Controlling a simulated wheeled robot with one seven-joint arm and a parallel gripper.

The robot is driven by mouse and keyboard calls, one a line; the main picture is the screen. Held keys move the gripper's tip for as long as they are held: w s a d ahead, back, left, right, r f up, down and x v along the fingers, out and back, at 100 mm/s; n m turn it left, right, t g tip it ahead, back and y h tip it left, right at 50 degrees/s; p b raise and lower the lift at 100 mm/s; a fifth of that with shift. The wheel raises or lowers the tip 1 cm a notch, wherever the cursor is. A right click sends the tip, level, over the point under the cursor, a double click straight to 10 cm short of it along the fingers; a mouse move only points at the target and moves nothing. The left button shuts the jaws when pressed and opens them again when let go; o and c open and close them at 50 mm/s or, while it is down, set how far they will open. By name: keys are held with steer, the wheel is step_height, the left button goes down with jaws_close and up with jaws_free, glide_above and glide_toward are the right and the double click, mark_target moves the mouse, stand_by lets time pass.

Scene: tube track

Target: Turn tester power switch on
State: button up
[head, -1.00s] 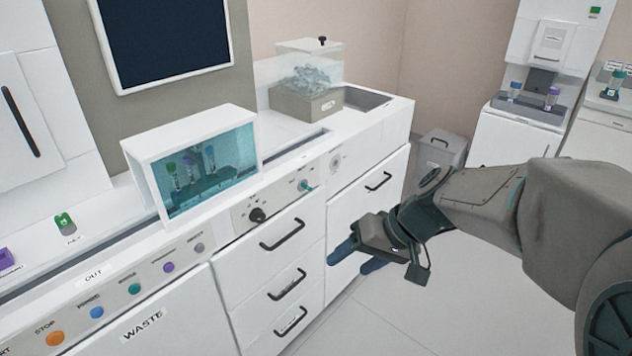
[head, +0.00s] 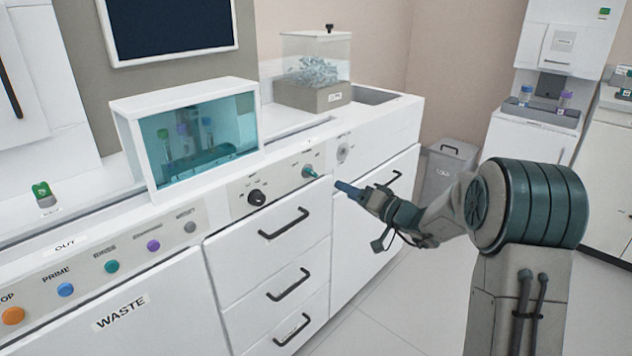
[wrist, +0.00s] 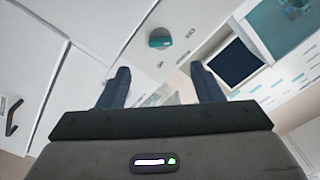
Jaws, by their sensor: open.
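A teal switch knob (head: 309,172) sticks out of the counter's front control panel, right of a black round knob (head: 257,197). In the wrist view the teal knob (wrist: 160,39) is ahead of my gripper, between and beyond its two fingers. My gripper (head: 345,188) is a little right of the teal knob in the head view, apart from it. Its dark blue fingers (wrist: 160,88) are spread open and empty. The panel's small lettering is too small to read. The tester box (head: 200,145) with a teal window stands on the counter above the panel.
Drawers with black handles (head: 284,224) lie below the panel. Several coloured buttons (head: 111,266) run along the front at left. A clear-lidded box (head: 315,70) stands on the counter. A grey bin (head: 447,168) stands on the floor behind my arm. Open floor lies in front.

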mark_target(307, 173)
steer(key=x, duration=1.2)
steer(key=shift+a, duration=0.15)
steer(key=c, duration=1)
